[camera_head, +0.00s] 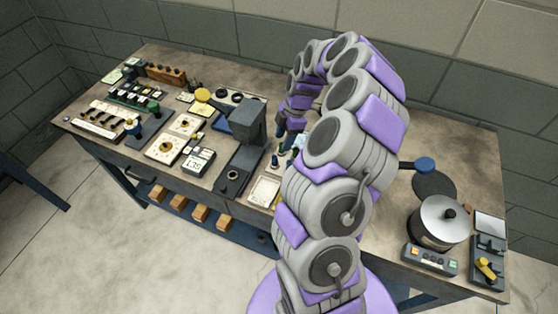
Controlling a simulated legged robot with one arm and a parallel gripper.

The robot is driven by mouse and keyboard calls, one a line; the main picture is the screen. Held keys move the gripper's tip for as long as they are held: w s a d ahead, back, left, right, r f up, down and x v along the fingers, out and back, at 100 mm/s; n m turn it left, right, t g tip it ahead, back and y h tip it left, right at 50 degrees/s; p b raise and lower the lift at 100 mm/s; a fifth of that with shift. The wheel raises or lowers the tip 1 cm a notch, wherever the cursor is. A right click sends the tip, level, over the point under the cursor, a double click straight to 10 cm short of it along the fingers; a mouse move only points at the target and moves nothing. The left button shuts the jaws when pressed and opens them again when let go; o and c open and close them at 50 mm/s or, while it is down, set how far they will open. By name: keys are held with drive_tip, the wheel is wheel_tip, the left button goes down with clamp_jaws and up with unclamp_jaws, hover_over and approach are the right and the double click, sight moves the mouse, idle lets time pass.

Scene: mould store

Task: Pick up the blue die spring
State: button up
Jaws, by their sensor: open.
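My gripper (283,134) is small and dark at the end of the purple and grey arm. It points down over the middle of the workbench (235,88), to the right of a grey press-like device (240,140). It is open, but its fingertips are partly hidden and too small to see well. I cannot pick out the blue die spring with certainty. Small dark blue items stand on the bench just below my gripper (284,161). My arm hides much of the bench's middle right.
Gauges, a digital display box (198,160) and racks (135,96) crowd the bench's left. Wooden blocks (200,214) lie on the lower shelf. A block wall stands behind.

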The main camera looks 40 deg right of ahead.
sight(276, 156)
drive_tip(key=a, duration=0.1)
drive_tip(key=a+f, duration=0.1)
drive_tip(key=a, duration=0.1)
drive_tip(key=a+f, duration=0.1)
drive_tip(key=shift+a, duration=0.2)
drive_tip(key=shift+a+f, duration=0.3)
drive_tip(key=f, duration=0.1)
drive_tip(key=d+f+b, duration=0.1)
drive_tip(key=f, duration=0.1)
drive_tip(key=d+f, duration=0.1)
drive_tip(key=f, duration=0.1)
drive_tip(key=shift+d, duration=0.25)
drive_tip(key=shift+a+r, duration=0.2)
drive_tip(key=shift+a, duration=1)
drive_tip(key=shift+c, duration=0.9)
drive_tip(key=shift+a+r, duration=0.1)
drive_tip(key=shift+a, duration=0.15)
drive_tip(key=shift+c, duration=0.7)
drive_tip(key=shift+d, duration=0.25)
drive_tip(key=c, duration=0.3)
drive_tip(key=shift+d, duration=0.75)
clamp_jaws()
